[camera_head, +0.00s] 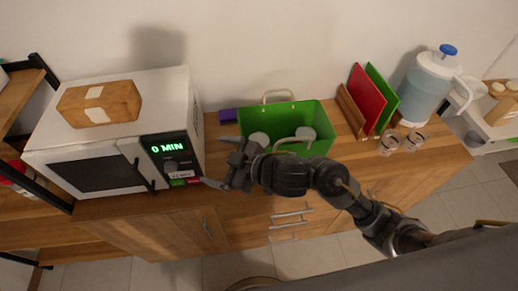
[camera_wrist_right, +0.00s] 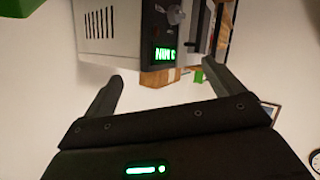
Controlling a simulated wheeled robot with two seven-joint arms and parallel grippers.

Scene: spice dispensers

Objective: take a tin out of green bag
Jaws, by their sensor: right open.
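The green bag (camera_head: 314,112) stands open on the wooden counter, with its pale handles up. Two light round tin tops show inside it, one at the left (camera_head: 259,138) and one at the right (camera_head: 306,133). My right gripper (camera_head: 220,160) is open and empty at the bag's front left, between the bag and the microwave. Its arm passes in front of the bag and hides part of the front. In the right wrist view the open fingers (camera_wrist_right: 162,82) point towards the microwave, and a green corner, likely the bag (camera_wrist_right: 20,6), shows at top left. My left gripper is not in view.
The white microwave (camera_head: 110,122) stands left of the bag, close to my right gripper, with a wooden block (camera_head: 100,103) on top. A purple box (camera_head: 227,115) sits behind. Red and green boards (camera_head: 367,98), a water jug (camera_head: 426,85) and small glasses (camera_head: 389,144) stand at right.

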